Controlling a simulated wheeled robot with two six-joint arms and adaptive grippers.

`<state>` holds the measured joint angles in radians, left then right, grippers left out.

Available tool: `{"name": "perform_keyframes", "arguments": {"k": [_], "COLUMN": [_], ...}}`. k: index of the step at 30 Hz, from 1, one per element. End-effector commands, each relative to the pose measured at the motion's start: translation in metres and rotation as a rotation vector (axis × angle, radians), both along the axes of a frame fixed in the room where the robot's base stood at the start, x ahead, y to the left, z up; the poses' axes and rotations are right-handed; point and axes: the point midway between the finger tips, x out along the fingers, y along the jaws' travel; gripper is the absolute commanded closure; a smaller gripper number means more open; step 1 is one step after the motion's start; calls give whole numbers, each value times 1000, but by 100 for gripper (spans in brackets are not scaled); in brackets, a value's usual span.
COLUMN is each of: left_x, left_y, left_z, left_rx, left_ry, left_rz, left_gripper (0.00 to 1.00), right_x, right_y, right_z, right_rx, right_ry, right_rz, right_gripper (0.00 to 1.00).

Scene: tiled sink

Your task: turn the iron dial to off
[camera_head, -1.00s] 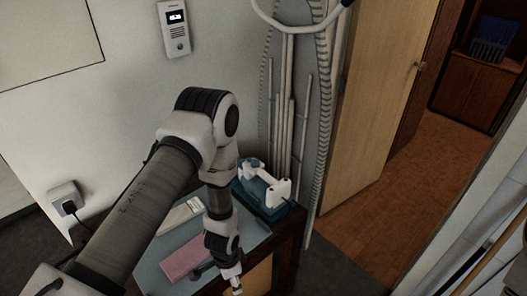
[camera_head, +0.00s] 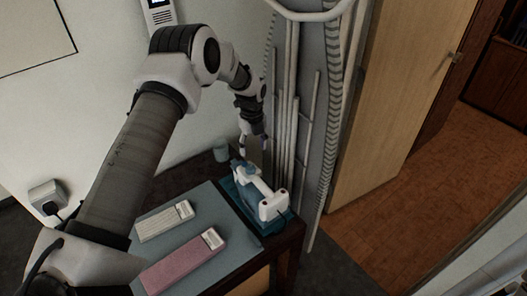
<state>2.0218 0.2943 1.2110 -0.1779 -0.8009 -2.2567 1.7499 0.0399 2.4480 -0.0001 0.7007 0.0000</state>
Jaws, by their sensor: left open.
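The iron (camera_head: 268,196) is white and blue and sits on a teal base (camera_head: 247,201) at the back right of the small table. Its dial is too small to make out. My left arm comes in from the left and reaches over the table. My left gripper (camera_head: 254,150) is just above and behind the iron's far end, pointing down; it is open, and I cannot tell whether it touches the iron. My right gripper is not in view.
The dark table holds a grey-blue mat (camera_head: 196,228) with a white device (camera_head: 164,221) and a pink device (camera_head: 184,262). An ironing board (camera_head: 337,110) leans close behind, beside a wooden door (camera_head: 400,95).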

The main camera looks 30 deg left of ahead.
Motion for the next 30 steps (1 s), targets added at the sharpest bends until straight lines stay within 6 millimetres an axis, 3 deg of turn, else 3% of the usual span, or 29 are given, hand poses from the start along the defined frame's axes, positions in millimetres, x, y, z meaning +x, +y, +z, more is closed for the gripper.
{"name": "perform_keyframes", "arguments": {"k": [4, 13, 22, 27, 30], "left_x": [-6, -2, -2, -2, -3], "left_y": [0, 0, 0, 0, 0], "left_z": [-12, -68, -76, -76, -76], "left_rx": [-1, 0, -1, -1, 0], "left_ry": [1, 1, 1, 1, 1], "left_rz": [-1, 1, 1, 1, 1], "left_gripper": [39, 39, 39, 100, 100], "right_x": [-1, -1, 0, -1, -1], "right_y": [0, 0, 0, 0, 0], "right_z": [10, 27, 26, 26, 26], "right_rx": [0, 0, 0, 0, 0], "right_ry": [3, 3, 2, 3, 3], "right_rz": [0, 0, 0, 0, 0], "right_gripper": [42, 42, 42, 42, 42]}}
